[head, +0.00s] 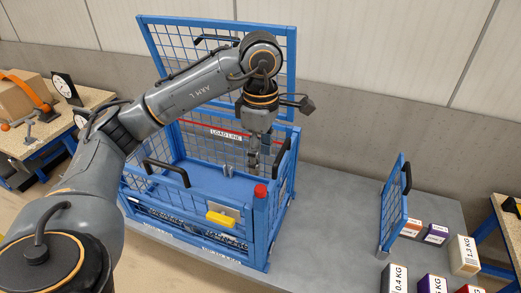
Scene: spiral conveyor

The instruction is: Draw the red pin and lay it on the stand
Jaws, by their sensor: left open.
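The red pin (261,191) shows as a red knob at the near right corner of a blue mesh cage (262,230); its lower part is hidden in the corner frame. My left gripper (253,167) points down over the cage, just above and slightly left of the red pin in the picture. It is open, holds nothing that I can see, and looks apart from the pin. I cannot tell which thing is the stand. My right gripper is out of view.
The cage has a raised mesh panel (160,42), black handles (167,172) and a yellow block (222,219) on its front. A blue gate (393,205) and several weight-marked boxes (464,255) are at right. The grey platform (335,225) between is clear.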

